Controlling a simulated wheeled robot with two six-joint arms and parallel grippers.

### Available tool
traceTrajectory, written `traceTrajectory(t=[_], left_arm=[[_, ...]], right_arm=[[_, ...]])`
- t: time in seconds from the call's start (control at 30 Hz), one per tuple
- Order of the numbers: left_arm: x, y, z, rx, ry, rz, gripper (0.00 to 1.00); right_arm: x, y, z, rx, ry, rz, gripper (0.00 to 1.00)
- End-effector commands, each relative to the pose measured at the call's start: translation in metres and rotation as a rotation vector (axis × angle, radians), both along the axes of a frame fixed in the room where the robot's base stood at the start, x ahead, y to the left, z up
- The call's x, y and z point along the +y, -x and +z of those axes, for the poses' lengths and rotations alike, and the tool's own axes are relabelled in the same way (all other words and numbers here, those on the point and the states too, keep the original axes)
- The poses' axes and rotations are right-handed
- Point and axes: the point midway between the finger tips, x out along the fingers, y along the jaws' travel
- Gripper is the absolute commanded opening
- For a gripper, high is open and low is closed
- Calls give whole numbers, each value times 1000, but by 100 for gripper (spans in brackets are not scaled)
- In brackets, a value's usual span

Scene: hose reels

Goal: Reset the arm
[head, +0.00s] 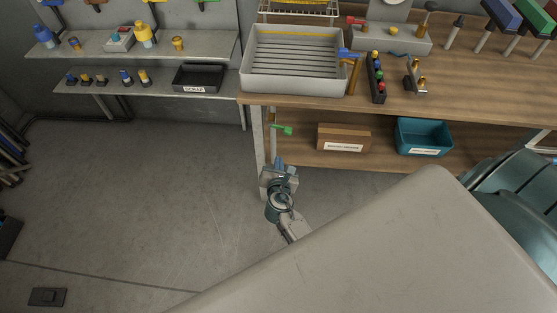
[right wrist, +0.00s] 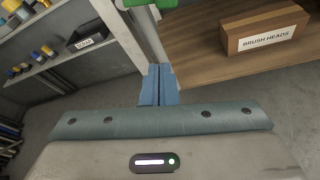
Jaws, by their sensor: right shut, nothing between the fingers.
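My right gripper (head: 279,163) shows in the head view in front of the workbench's left leg, below the bench top, with its arm running down behind a large pale part of my own body. In the right wrist view its two blue fingers (right wrist: 158,85) are together, with nothing between them. A green tap handle (head: 282,129) on the bench leg is just above the gripper; part of it shows at the top of the right wrist view (right wrist: 150,3). My left gripper is not in view.
The wooden workbench (head: 460,95) has a grey sink tray (head: 292,87) on top. Its lower shelf holds a brush heads box (head: 343,138) and a teal bin (head: 423,137). Wall shelves (head: 218,46) with fittings and a black tray (head: 198,78) stand left. The floor (head: 130,190) at left is mostly clear.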

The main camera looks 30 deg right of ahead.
Motion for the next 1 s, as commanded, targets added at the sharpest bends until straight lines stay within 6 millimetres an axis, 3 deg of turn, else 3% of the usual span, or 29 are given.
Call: traceTrajectory(t=[0.43, 0.57, 0.67, 0.77, 0.87, 1.0], left_arm=[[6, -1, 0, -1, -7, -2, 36], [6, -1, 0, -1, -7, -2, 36], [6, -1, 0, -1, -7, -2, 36], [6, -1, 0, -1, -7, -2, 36], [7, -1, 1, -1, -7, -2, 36], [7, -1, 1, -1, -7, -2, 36]], right_arm=[[0, 0, -1, 1, -2, 0, 0], [1, 8, -24, 15, -80, -11, 0], [4, 27, -71, 43, -254, -52, 0], [6, 62, -134, 81, -507, -152, 0], [7, 110, -197, 114, -768, -312, 0], [2, 189, -271, 131, -1092, -620, 0]])
